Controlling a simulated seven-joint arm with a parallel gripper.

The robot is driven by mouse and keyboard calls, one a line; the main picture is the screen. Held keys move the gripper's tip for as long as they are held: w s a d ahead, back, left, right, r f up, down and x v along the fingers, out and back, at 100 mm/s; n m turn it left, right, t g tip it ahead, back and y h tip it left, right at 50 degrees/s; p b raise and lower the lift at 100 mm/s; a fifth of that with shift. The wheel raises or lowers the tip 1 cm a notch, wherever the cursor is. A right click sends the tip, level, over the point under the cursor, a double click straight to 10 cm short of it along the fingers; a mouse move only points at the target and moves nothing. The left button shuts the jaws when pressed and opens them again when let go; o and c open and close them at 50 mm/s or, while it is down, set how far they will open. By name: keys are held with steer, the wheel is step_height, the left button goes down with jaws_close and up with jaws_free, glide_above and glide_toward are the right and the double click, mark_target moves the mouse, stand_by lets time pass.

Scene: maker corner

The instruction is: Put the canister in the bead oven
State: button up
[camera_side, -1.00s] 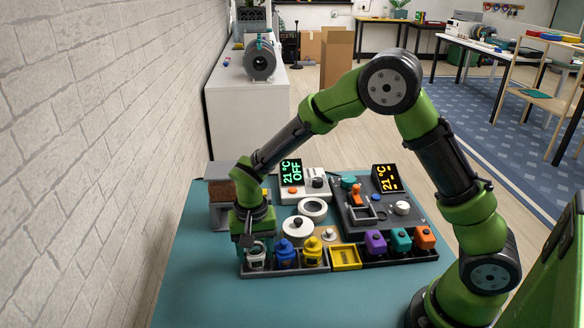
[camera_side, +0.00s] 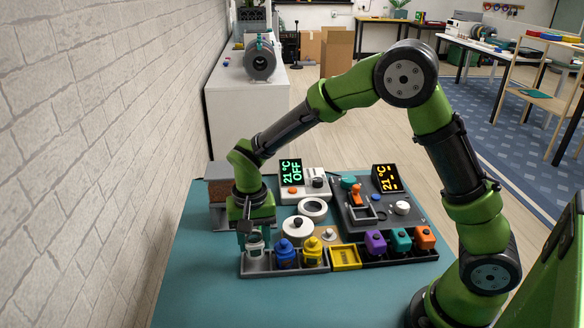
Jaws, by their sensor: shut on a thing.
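A pale grey-white canister (camera_side: 255,249) is at the left end of the dark rack. My gripper (camera_side: 253,236) points down and is shut on its top. The canister's lower part is at the rack's slot; I cannot tell whether it is clear of it. Blue (camera_side: 285,252) and yellow (camera_side: 312,251) canisters stand in the rack to its right. A white unit with a green display (camera_side: 291,172) reading 21 °C OFF stands behind. A white ring-shaped opening (camera_side: 313,209) is in front of it, and a white round lid with a black knob (camera_side: 298,227) lies nearer. I cannot tell for certain which unit is the bead oven.
A dark unit with an orange display (camera_side: 386,179) stands at the right. A yellow tray (camera_side: 345,257) and purple (camera_side: 375,242), teal (camera_side: 400,240) and orange (camera_side: 424,238) blocks sit along the front row. A grey and brown box (camera_side: 220,193) is behind my gripper. The front of the teal table (camera_side: 300,300) is clear.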

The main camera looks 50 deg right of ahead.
step_height(320, 180, up, 6)
steer(key=d+m, duration=0.1)
steer(key=d, duration=0.3)
steer(key=w+d+m, duration=0.1)
steer(key=d, duration=0.3)
steer(key=d+m, duration=0.1)
steer(key=d, duration=0.3)
steer(key=shift+w+d+f, duration=0.25)
steer(key=shift+w, duration=0.1)
steer(key=d+f+m, duration=0.1)
steer(key=d+m, duration=0.2)
steer(key=d, duration=0.8)
steer(key=shift+s+a+f, duration=0.1)
steer(key=shift+s+f, duration=0.05)
steer(key=shift+f, duration=0.9)
steer(key=shift+s+a+f, duration=0.1)
steer(key=shift+a+f, duration=0.05)
steer(key=shift+f, duration=0.85)
steer(key=shift+s+a+f, duration=0.1)
steer(key=shift+s+f, duration=0.05)
steer(key=shift+f, duration=0.9)
steer(key=shift+f, duration=0.5)
steer(key=o, duration=1.2)
